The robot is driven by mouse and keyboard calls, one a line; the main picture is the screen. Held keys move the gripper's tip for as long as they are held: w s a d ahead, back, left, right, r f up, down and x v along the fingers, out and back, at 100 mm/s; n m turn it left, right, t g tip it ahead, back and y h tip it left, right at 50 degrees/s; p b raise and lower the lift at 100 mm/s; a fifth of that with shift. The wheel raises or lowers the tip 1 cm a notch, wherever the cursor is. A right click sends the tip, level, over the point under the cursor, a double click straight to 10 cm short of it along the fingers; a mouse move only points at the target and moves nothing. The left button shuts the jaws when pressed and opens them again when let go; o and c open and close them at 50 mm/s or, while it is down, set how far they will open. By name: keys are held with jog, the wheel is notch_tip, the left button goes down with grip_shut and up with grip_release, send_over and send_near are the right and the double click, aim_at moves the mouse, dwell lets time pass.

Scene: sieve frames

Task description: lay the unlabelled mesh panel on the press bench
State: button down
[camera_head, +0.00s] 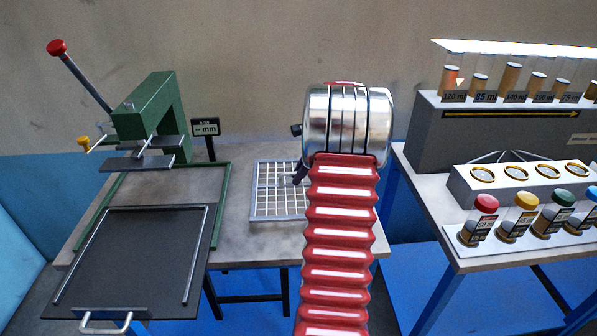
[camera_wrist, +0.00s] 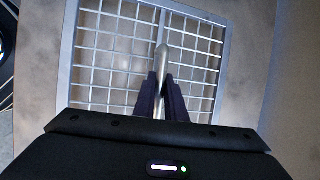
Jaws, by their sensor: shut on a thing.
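The mesh panel (camera_head: 262,203) is a pale metal frame with a coarse square grid and no label that I can see. It is at the right part of the press bench (camera_head: 240,245), left of my arm. It also fills much of the wrist view (camera_wrist: 110,55). In the head view, my red and silver arm hides the panel's right part. I cannot tell whether the panel touches the bench top.
A green press (camera_head: 160,110) with a red-knobbed lever stands at the bench's left. A dark tray (camera_head: 130,255) juts out in front of it. A small display reading "– mm" (camera_head: 206,128) stands behind. At right, another bench (camera_head: 480,254) holds jars and tubes.

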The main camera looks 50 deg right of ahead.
jog(key=shift+f, duration=1.65)
jog(key=c, duration=1.7)
grip_release()
jog(key=shift+f, duration=0.1)
jog(key=v, duration=1.3)
jog(key=shift+s+d+r, duration=0.1)
jog(key=shift+s+r, duration=0.05)
jog(key=shift+r, duration=0.2)
